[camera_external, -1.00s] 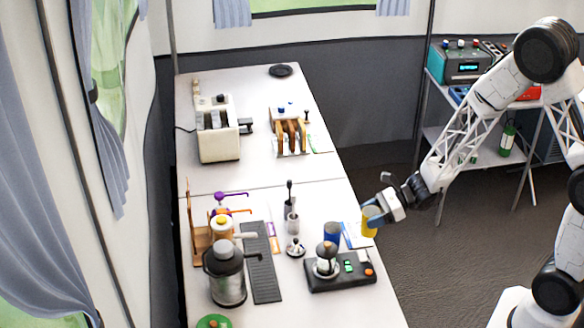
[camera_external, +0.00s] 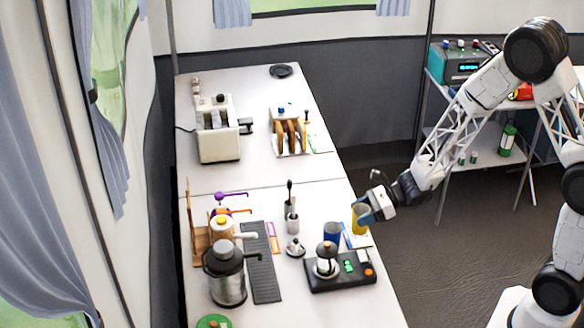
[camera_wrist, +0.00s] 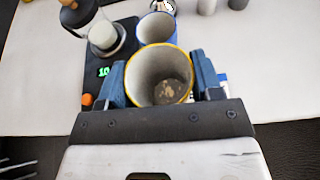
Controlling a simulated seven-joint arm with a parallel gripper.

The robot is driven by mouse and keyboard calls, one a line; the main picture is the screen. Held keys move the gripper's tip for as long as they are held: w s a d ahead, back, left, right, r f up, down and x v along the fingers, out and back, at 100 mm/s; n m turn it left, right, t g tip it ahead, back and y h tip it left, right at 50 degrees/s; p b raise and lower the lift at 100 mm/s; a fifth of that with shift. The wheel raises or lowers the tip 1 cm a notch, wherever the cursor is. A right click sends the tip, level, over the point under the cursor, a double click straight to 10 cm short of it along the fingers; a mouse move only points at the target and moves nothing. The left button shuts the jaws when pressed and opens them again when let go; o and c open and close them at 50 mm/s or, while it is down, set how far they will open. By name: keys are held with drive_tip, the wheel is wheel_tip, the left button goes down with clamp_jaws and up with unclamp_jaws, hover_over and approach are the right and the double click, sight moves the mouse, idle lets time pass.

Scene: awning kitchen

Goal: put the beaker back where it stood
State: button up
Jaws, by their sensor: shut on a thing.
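The yellow beaker (camera_external: 360,220) is upright between the fingers of my gripper (camera_external: 366,212), near the right edge of the table. In the wrist view my gripper (camera_wrist: 160,82) has one blue finger on each side of the yellow-rimmed beaker (camera_wrist: 158,62), shut on it. The beaker looks empty apart from brownish marks at the bottom. A blue beaker (camera_external: 332,233) stands just left of it, and also shows beyond it in the wrist view (camera_wrist: 157,24). I cannot tell whether the yellow beaker touches the table.
A black scale (camera_external: 340,283) with a glass pot (camera_external: 326,262) on it stands in front of the beakers. A blue-and-white card (camera_external: 356,240) lies by the table edge. A kettle (camera_external: 226,275) and dark mat (camera_external: 260,265) are further left.

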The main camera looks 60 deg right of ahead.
drive_tip(key=w+f, duration=0.1)
drive_tip(key=w, duration=1.1)
drive_tip(key=shift+a, duration=0.2)
drive_tip(key=shift+f, duration=0.15)
drive_tip(key=shift+f, duration=1.65)
drive_tip(key=shift+f, duration=0.15)
drive_tip(key=o, duration=1)
drive_tip(key=shift+o, duration=0.2)
drive_tip(key=v, duration=1.2)
